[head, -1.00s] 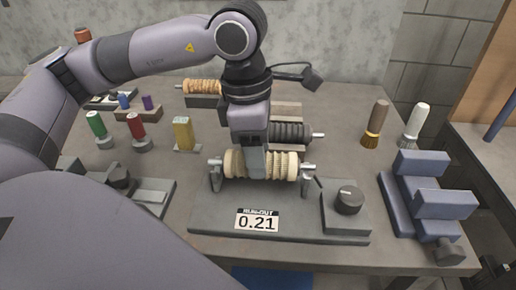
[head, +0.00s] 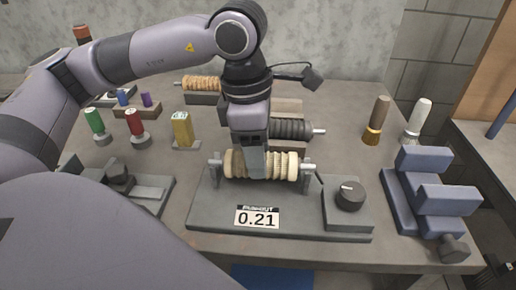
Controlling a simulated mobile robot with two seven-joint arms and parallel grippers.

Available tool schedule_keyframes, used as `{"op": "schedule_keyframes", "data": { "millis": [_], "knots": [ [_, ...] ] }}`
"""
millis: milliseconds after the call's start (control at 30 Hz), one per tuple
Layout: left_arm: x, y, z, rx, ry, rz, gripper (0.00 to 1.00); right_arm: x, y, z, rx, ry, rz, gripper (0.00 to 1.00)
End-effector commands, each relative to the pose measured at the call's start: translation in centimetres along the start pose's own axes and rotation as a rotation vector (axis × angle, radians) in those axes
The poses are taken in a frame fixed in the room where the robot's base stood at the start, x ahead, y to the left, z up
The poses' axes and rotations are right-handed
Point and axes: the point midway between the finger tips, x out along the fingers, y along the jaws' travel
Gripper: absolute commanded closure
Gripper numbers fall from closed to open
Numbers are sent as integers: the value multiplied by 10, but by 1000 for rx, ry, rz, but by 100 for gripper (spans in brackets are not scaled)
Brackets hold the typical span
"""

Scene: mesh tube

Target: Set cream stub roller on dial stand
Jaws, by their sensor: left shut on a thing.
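The cream stub roller (head: 284,166) is ribbed and lies level between the two upright posts of the dial stand (head: 295,227). Its thin shaft ends are at the tops of the posts; I cannot tell whether they bear fully on them. The stand is a grey plate with a run-out label reading 0.21 and a dark knob (head: 349,195) at its right. My left gripper (head: 252,165) points down and is shut on the roller's middle, hiding part of it. My right gripper is not in view.
Behind stand a dark ribbed roller (head: 291,129) and a tan roller (head: 202,83) on rests. Green (head: 94,121), red (head: 135,121) and yellow (head: 182,128) pieces stand left. Two brushes (head: 377,120) and a blue block fixture (head: 433,190) are at right.

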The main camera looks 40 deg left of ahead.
Motion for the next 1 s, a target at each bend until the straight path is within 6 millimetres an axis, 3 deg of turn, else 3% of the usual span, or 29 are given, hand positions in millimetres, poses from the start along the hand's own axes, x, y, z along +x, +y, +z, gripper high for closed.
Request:
{"op": "schedule_keyframes", "data": {
  "millis": [667, 700, 767, 800, 1000],
  "knots": [
    [7, 0, -1, 0, -1, 1, 93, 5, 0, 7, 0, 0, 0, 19],
    [7, 0, 0, 0, -2, 1, 42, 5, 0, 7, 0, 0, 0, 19],
    [7, 0, 0, 0, -1, 1, 22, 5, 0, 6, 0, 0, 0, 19],
    [7, 0, -1, 0, -1, 1, 19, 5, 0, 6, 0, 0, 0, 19],
    [8, 0, -1, 0, 1, -1, 19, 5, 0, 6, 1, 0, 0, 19]
  ]
}}
